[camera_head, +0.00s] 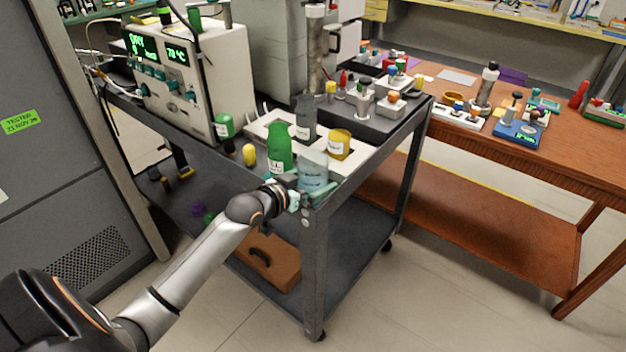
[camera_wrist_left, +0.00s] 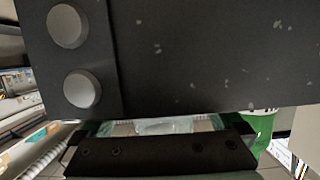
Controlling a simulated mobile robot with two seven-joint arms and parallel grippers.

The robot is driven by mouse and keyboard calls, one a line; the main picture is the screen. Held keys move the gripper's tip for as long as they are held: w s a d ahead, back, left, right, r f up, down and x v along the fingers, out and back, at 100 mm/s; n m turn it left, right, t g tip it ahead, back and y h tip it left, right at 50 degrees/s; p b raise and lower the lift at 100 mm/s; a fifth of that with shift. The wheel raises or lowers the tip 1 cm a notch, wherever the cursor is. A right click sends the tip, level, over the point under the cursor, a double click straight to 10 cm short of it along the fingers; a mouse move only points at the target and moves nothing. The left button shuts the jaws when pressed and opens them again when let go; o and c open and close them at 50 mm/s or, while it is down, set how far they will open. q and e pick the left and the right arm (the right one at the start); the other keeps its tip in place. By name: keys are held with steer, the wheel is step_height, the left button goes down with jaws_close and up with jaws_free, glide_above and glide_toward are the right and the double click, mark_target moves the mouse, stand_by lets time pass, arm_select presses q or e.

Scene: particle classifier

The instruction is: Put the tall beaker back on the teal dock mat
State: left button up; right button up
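A clear, pale-blue beaker (camera_head: 313,172) stands at the near corner of the cart top, in front of the white tray. My left gripper (camera_head: 294,194) is at that corner, right by the beaker's lower part. A small teal patch (camera_head: 318,191) shows at the beaker's foot; I cannot tell whether it is the dock mat. In the left wrist view, pale glass (camera_wrist_left: 160,126) shows in a narrow strip above a dark bar. The fingers are not clear, so I cannot tell whether they are open or shut on the beaker. My right gripper is not in view.
The dark cart post (camera_head: 314,270) is just below my gripper. A dark bolted plate (camera_wrist_left: 210,60) fills much of the wrist view.

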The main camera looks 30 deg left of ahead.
arm_select(q)
steer(key=shift+r, duration=0.2)
steer(key=d+p+v, duration=0.1)
steer(key=p+v, duration=0.1)
steer(key=v, duration=0.9)
steer(key=s+d+f+g+h, duration=0.1)
steer(key=s+d+f+g, duration=0.1)
steer(key=s+d+f, duration=0.5)
steer(key=s+d+f+m+g, duration=0.1)
steer(key=s+d+f+g, duration=0.2)
steer(key=s+d+f, duration=0.5)
steer(key=d+f, duration=0.4)
steer(key=f, duration=0.3)
steer(key=shift+s+d+f+h, duration=0.3)
steer(key=shift+d+f+h, duration=0.05)
steer(key=shift+f+h, duration=0.05)
